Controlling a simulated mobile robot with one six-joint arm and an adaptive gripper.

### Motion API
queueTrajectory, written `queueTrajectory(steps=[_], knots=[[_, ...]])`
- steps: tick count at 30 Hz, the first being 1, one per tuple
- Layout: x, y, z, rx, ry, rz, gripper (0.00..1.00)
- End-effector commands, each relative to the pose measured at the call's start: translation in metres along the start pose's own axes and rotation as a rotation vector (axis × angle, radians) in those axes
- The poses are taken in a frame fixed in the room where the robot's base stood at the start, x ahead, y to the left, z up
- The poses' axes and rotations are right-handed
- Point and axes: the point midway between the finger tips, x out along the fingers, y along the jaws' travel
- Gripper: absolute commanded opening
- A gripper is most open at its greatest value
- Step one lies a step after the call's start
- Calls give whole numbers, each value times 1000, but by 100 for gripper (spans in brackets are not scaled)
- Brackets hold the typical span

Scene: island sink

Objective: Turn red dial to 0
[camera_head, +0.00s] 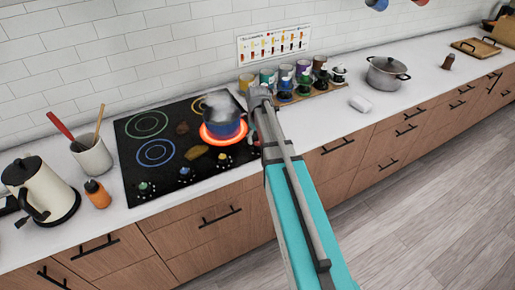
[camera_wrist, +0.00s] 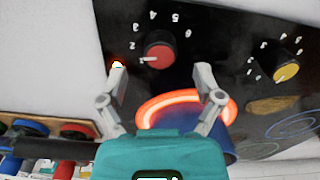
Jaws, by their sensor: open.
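The red dial (camera_wrist: 160,53) is on the black cooktop panel in the wrist view, with white numbers around it. A white mark shows at its left edge, near the 2, but I cannot read the exact setting. In the head view my gripper (camera_head: 260,98) is over the cooktop's right edge, and my arm seems to hide the red dial.
A blue pot (camera_head: 222,122) steams on a glowing burner (camera_head: 211,138), close to my gripper; the burner also glows in the wrist view (camera_wrist: 160,103). A yellow dial (camera_wrist: 286,72) is to the right. Several colored jars (camera_head: 285,82) stand behind my arm.

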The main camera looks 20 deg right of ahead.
Motion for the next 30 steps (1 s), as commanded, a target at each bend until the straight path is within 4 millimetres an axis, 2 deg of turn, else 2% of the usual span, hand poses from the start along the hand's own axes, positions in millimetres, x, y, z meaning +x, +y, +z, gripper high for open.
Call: queueTrajectory(steps=[3, 12, 28, 29, 30], knots=[[14, 0, 0, 0, 0, 0, 84], [32, 0, 0, 0, 0, 0, 84], [36, 0, 0, 0, 0, 0, 84], [36, 0, 0, 0, 0, 0, 82], [36, 0, 0, 0, 0, 0, 75]])
